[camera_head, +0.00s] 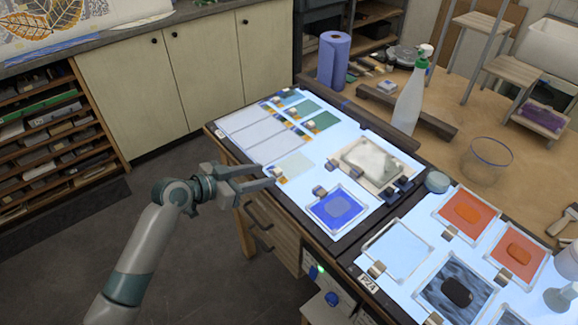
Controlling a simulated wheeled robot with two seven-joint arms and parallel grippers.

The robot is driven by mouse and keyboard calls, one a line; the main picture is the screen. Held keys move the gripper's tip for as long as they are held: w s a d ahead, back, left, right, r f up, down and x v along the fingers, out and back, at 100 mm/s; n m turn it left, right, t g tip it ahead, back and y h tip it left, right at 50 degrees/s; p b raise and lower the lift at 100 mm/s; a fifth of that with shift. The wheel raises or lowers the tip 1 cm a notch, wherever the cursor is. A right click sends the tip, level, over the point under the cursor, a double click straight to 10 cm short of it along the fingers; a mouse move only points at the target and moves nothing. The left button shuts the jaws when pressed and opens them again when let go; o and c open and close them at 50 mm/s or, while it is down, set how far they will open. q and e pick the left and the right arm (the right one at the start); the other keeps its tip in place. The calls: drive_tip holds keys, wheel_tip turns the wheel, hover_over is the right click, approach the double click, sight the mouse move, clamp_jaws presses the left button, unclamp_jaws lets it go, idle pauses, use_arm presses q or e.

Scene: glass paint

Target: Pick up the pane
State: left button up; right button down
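Several flat glass panes lie on the lit panel of the table; I cannot tell which one the task means. A blue pane in a clear frame (337,209) lies nearer the front, and a whitish pane on a beige board (368,160) lies to the right. My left gripper (265,175) is at the table's left edge, just left of the pale pane. Its two fingers are apart with nothing visible between them. My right gripper is not in view.
A second lit panel holds a clear pane (398,251), orange panes (466,212) and a dark grey pane (456,290). A spray bottle (410,104), a blue roll (333,60) and a glass jar (486,161) stand behind. The floor at left is clear.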

sight(274, 172)
use_arm(q)
drive_tip(key=x, duration=0.1)
drive_tip(key=p+x, duration=0.1)
drive_tip(key=x, duration=0.1)
drive_tip(key=shift+d+r, duration=0.1)
drive_tip(key=shift+r, duration=0.15)
drive_tip(key=shift+w+d+f+p, duration=0.25)
drive_tip(key=shift+d+f+p, duration=0.05)
clamp_jaws()
